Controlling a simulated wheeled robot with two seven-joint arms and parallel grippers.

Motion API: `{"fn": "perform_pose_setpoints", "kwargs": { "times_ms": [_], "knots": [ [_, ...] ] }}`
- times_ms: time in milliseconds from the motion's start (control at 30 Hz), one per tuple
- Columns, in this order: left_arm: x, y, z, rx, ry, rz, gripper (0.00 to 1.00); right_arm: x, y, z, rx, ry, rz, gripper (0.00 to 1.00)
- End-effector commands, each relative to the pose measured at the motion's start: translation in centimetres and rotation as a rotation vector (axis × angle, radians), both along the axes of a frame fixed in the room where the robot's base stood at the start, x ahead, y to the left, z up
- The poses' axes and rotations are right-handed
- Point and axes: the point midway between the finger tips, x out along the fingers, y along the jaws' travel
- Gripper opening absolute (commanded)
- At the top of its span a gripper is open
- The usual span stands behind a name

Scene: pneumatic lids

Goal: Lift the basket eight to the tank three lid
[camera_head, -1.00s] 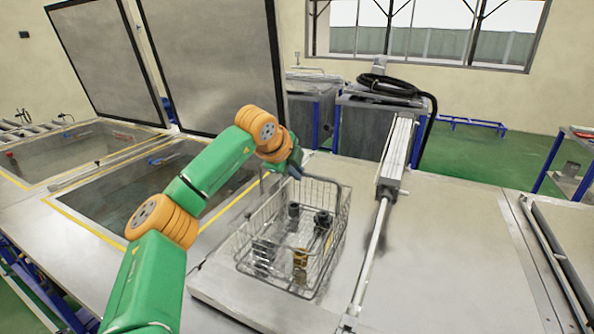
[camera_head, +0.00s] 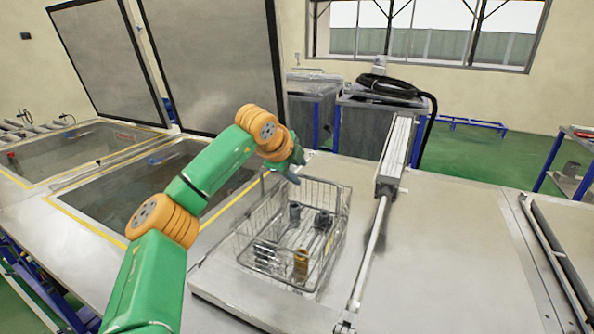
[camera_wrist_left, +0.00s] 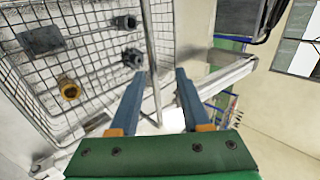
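The wire basket (camera_head: 343,235) stands on the closed flat metal lid (camera_head: 440,250) in the head view, and several parts lie in it. A dark part (camera_head: 322,220) and a yellowish part (camera_head: 301,265) are among them. My left gripper (camera_head: 293,176) is at the basket's far upper side. In the left wrist view the left gripper (camera_wrist_left: 157,103) has its fingers apart, with a thin metal bar of the basket (camera_wrist_left: 151,45) running between them. I cannot tell whether either finger touches it. My right gripper is not in view.
Two open tanks (camera_head: 130,190) with raised lids (camera_head: 215,60) lie to the left. A long cylinder with a rod (camera_head: 395,155) runs along the lid right of the basket. Free lid surface lies right of the cylinder. A coiled black hose (camera_head: 385,85) lies behind.

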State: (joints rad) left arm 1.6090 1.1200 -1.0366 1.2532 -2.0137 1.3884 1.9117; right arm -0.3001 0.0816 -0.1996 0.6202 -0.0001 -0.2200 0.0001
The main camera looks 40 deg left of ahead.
Motion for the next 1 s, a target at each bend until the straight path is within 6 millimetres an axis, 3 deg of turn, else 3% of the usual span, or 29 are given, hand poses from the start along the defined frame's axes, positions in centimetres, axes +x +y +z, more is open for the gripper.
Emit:
{"fn": "perform_pose_setpoints", "kwargs": {
  "times_ms": [267, 400, 633, 1000],
  "knots": [
    [-0.2, 0.0, -0.3, 0.0, 0.01, 0.001, 0.47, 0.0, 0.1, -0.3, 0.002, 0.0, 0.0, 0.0],
    [-1.9, -0.6, 1.3, 0.001, 0.0, 0.001, 0.47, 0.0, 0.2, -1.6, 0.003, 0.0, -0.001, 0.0],
    [-4.6, -1.5, 4.7, 0.001, 0.0, -0.001, 0.47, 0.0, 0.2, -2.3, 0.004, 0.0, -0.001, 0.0],
    [-4.9, -1.6, 10.6, 0.001, 0.003, 0.001, 0.47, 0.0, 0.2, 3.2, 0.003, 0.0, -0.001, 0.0]
  ]
}}
